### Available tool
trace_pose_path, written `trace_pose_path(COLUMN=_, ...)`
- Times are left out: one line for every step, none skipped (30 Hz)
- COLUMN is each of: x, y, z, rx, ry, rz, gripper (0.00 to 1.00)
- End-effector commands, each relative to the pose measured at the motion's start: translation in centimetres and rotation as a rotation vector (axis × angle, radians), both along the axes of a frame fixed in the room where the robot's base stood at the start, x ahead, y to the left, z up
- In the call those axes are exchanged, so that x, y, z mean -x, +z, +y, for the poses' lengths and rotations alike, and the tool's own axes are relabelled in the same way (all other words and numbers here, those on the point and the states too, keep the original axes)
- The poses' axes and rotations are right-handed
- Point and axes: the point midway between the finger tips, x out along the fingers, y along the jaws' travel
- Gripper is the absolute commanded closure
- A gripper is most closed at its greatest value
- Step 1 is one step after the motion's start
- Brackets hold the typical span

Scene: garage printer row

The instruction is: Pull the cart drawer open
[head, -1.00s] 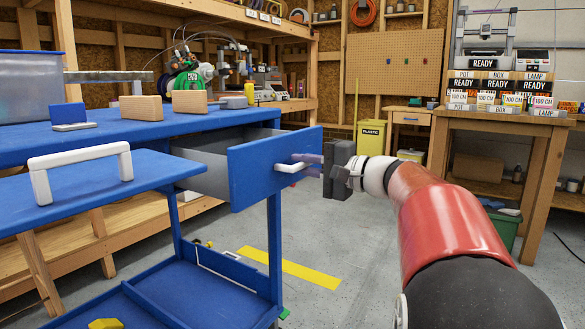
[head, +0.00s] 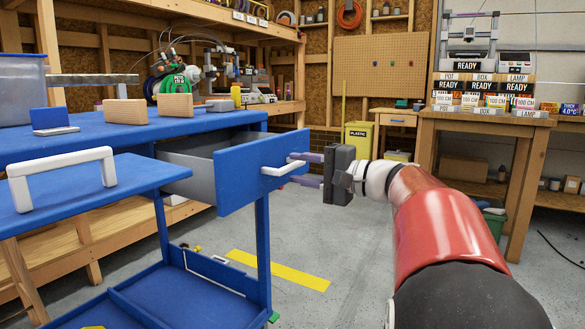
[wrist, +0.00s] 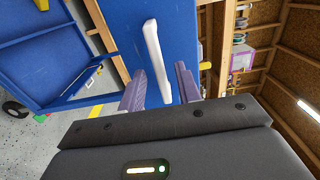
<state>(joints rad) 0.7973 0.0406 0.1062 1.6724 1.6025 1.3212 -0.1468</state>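The blue cart drawer (head: 265,165) stands pulled out of the blue cart (head: 120,135), with its grey inner side showing behind the front. Its white bar handle (head: 279,170) is on the drawer front, and it also shows in the wrist view (wrist: 157,62). My gripper (head: 304,169) is open in front of the drawer, its two purple fingers apart, one above and one below the handle's level. In the wrist view my gripper (wrist: 160,92) has the handle's end between the fingers with gaps on both sides. No finger visibly touches it.
A white handle (head: 62,178) stands on a blue surface at the left. Wooden blocks (head: 125,111) and a clear bin (head: 22,90) are on the cart top. A wooden table (head: 480,118) with boxes stands at right. The floor behind my gripper is clear.

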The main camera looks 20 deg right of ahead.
Motion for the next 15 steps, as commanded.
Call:
trace_pose_path(x=0.8, y=0.0, z=-0.7, rx=0.001, ry=-0.003, rz=0.001, gripper=0.66)
trace_pose_path(x=1.2, y=0.0, z=-1.0, rx=0.000, ry=-0.003, rz=0.001, gripper=0.66)
trace_pose_path(x=1.8, y=0.0, z=-1.4, rx=0.000, ry=-0.003, rz=0.001, gripper=0.66)
trace_pose_path(x=2.2, y=0.0, z=-1.6, rx=-0.001, ry=-0.003, rz=0.001, gripper=0.66)
trace_pose_path(x=2.5, y=0.0, z=-1.9, rx=-0.001, ry=-0.002, rz=0.001, gripper=0.66)
trace_pose_path(x=2.9, y=0.0, z=-2.2, rx=-0.001, ry=-0.003, rz=0.001, gripper=0.66)
trace_pose_path(x=3.2, y=0.0, z=-2.4, rx=-0.001, ry=-0.002, rz=0.001, gripper=0.66)
trace_pose_path(x=3.4, y=0.0, z=-2.5, rx=0.000, ry=-0.001, rz=0.000, gripper=0.66)
trace_pose_path(x=3.7, y=0.0, z=-2.7, rx=0.000, ry=0.000, rz=0.000, gripper=0.66)
trace_pose_path(x=3.8, y=0.0, z=-2.8, rx=-0.001, ry=0.000, rz=0.001, gripper=0.66)
trace_pose_path(x=3.9, y=0.0, z=-2.9, rx=-0.001, ry=0.000, rz=0.001, gripper=0.66)
trace_pose_path(x=4.0, y=0.0, z=-2.9, rx=-0.001, ry=0.000, rz=0.001, gripper=0.66)
trace_pose_path(x=4.1, y=0.0, z=-3.0, rx=-0.001, ry=0.001, rz=0.001, gripper=0.66)
trace_pose_path(x=4.1, y=0.0, z=-3.0, rx=-0.001, ry=0.001, rz=0.001, gripper=0.66)
trace_pose_path(x=4.1, y=-0.1, z=-3.0, rx=-0.001, ry=0.001, rz=0.001, gripper=0.66)
